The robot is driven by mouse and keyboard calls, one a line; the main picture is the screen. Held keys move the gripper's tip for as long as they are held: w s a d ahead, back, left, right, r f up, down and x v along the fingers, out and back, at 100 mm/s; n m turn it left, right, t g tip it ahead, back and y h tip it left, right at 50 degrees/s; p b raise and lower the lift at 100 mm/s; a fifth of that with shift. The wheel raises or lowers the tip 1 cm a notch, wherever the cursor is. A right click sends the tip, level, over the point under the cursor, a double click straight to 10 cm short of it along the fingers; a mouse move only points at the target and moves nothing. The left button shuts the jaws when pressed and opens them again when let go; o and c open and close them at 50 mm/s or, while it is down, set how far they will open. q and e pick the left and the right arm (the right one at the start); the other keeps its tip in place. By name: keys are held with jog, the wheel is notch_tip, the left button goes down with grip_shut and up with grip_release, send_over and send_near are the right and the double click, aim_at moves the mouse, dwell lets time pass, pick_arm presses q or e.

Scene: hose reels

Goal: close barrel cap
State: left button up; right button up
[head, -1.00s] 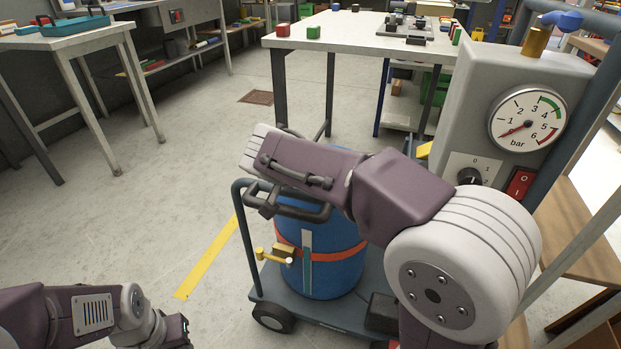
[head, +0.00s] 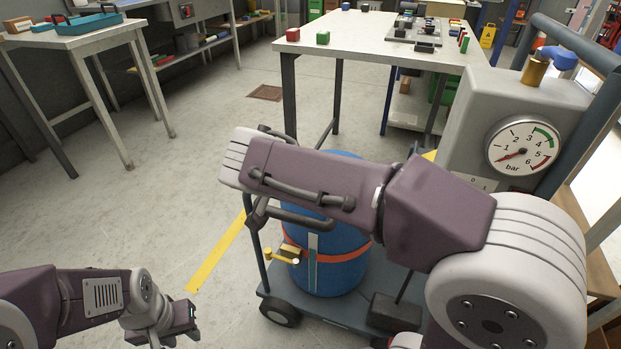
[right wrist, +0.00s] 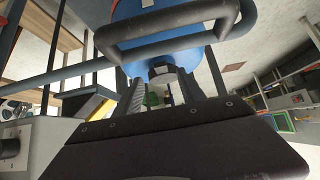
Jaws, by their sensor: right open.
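The blue barrel (head: 338,282) with an orange strap stands on a wheeled trolley in the head view. My right arm reaches across above it and hides most of its top. In the right wrist view the barrel's blue surface (right wrist: 195,52) shows at the top. My right gripper (right wrist: 165,88) is open there, its two fingers apart. A dark round piece with a pale face (right wrist: 162,74) shows between them; I cannot tell whether it is the cap. My left gripper (head: 190,318) is low at the left, away from the barrel; its jaws are unclear.
A worktable (head: 370,38) with small blocks is behind.

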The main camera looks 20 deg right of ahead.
jog(key=shift+r, duration=0.1)
jog(key=c, duration=0.4)
jog(key=shift+n+g+y, duration=0.3)
jog(key=shift+g+y, duration=0.1)
jog(key=shift+g, duration=0.4)
jog(key=r+p, duration=0.2)
jog(key=p, duration=0.2)
jog(key=w+r+p, duration=0.1)
jog(key=p, duration=0.3)
jog(key=r+p, duration=0.2)
jog(key=p, duration=0.3)
jog(key=shift+w+r, duration=0.3)
jog(key=shift+w, duration=0.1)
grip_shut()
notch_tip(320, 180, up, 6)
jog(key=w+d+g+y+p, duration=0.2)
jog(key=d+g+y+p, duration=0.1)
jog(key=p, duration=1.9)
jog(key=b+x, duration=0.1)
jog(key=x, duration=0.3)
jog(key=s+b+x, duration=0.1)
jog(key=x, duration=0.4)
jog(key=b+x, duration=0.1)
jog(key=x, duration=0.3)
jog(key=shift+s+a+f, duration=0.15)
jog(key=shift+a+f, duration=0.1)
jog(key=shift+f, duration=0.6)
